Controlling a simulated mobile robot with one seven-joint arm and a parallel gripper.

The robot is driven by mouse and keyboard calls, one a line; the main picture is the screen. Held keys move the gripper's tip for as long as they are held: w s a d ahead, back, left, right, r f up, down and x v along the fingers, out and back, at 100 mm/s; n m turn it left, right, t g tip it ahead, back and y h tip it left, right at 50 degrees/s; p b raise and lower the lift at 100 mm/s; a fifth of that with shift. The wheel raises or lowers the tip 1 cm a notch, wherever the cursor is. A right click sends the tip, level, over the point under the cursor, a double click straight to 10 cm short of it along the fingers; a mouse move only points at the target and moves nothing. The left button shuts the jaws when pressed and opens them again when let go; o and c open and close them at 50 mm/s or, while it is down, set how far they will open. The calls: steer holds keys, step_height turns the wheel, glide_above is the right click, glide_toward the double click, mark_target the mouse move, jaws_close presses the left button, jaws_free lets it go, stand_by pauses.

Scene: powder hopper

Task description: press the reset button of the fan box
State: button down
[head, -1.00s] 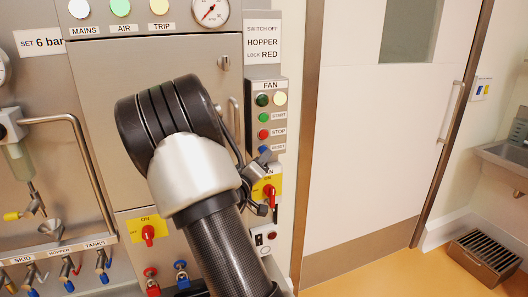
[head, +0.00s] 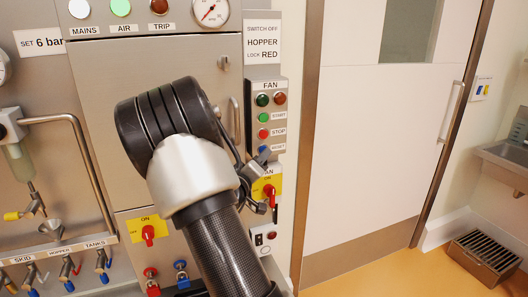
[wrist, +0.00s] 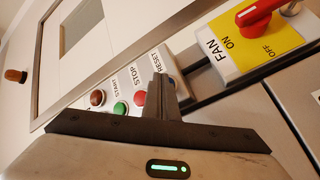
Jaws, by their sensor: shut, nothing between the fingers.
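The fan box (head: 268,87) is a narrow steel box on the right edge of the cabinet. It has two dark lamps at the top, then a green START button (head: 263,117), a red STOP button (head: 263,133) and a blue RESET button (head: 262,149). My gripper (head: 262,157) is at the RESET button, partly hidden behind my arm. In the wrist view my shut, empty fingers (wrist: 160,88) reach to the RESET button, which they largely cover. I cannot tell whether they touch it.
The yellow fan switch (head: 268,188) with a red handle sits just below the box. A door (head: 385,130) stands to the right, with a sink (head: 508,160) beyond.

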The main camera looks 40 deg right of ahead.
steer(key=shift+s+a, duration=0.2)
steer(key=shift+s, duration=0.55)
steer(key=shift+s+a, duration=0.2)
steer(key=shift+s, duration=0.6)
steer(key=shift+s+a, duration=0.2)
steer(key=shift+s, duration=0.65)
steer(key=shift+s+a, duration=0.2)
steer(key=shift+s, duration=0.6)
